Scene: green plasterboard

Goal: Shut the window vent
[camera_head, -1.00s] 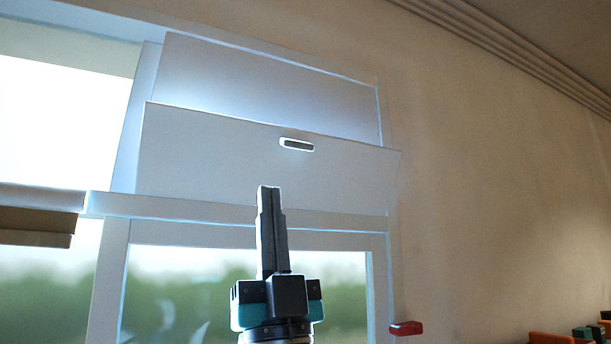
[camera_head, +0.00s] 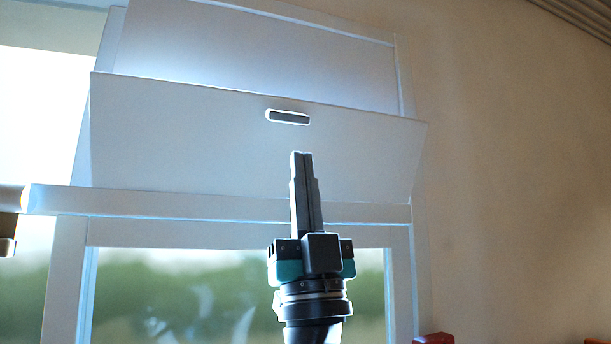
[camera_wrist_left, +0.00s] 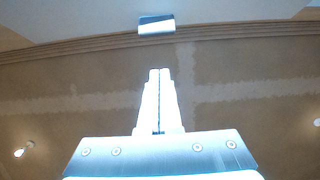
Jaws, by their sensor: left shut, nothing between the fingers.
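The window vent's white flap (camera_head: 200,140) is tilted open at the top of the window, its upper edge leaning out into the room. A slot-shaped handle opening (camera_head: 288,117) sits near the flap's upper edge. My left gripper (camera_head: 301,155) points up in front of the flap, its tips a little below and right of the slot. Its fingers are shut together with nothing between them. In the left wrist view the shut fingers (camera_wrist_left: 159,72) point up toward a bright slot (camera_wrist_left: 156,24) in a pale panel. Whether the fingertips touch the flap cannot be told. My right gripper is not in view.
The window frame (camera_head: 190,234) and glass lie below the vent. A bare beige wall (camera_head: 510,180) is on the right. A red object (camera_head: 434,339) shows at the bottom edge, right of centre. A dark, rail-like piece (camera_head: 8,222) is at the far left.

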